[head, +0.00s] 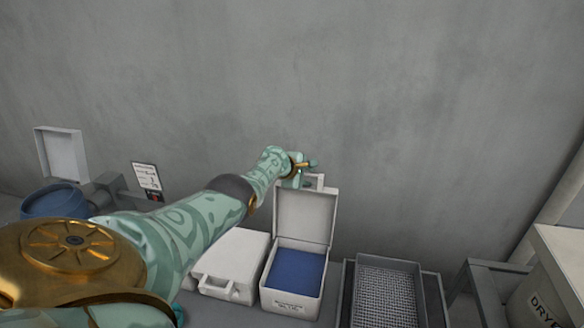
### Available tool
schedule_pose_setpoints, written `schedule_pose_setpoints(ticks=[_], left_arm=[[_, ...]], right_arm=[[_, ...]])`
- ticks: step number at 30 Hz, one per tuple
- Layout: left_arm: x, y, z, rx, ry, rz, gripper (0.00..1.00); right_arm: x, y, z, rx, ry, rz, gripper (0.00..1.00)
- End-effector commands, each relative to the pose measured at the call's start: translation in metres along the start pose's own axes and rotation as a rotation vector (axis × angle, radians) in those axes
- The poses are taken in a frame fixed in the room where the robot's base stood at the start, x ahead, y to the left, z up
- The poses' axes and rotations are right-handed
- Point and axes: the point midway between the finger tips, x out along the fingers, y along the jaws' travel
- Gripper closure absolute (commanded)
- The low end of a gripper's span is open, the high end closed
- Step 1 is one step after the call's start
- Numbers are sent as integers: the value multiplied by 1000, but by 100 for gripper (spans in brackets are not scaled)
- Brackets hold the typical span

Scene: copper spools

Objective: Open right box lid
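The right box (292,304) is white with a dark blue inside, and a small label is on its front. Its lid (305,216) stands raised at the back, close to upright. The lid's handle (317,182) is at the top edge. My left gripper (307,166) is at the top of the raised lid, next to the handle. Its fingers are small and partly hidden, so I cannot tell whether they are open, shut or touching the handle. My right gripper is not in view.
A closed white box (238,252) with a front handle stands just left of the open one. A mesh tray (384,296) is at the right. A box marked "DRYE" (550,291) is at far right. A grey wall (420,120) stands behind.

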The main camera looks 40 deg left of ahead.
Motion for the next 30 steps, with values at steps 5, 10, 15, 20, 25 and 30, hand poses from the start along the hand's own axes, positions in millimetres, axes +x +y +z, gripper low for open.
schedule_pose_setpoints(ticks=[5,10,15,20,25,30], left_arm=[[-25,7,3,-1,1,-1,66],[-50,7,2,1,2,-1,66],[-66,1,-1,4,0,1,66],[-90,0,0,4,1,0,66],[-119,-1,0,3,1,-2,66],[-143,-1,0,1,1,-3,66]], right_arm=[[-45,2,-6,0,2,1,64],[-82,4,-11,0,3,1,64],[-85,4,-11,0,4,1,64],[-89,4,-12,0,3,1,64],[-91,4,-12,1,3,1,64],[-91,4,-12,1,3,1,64]])
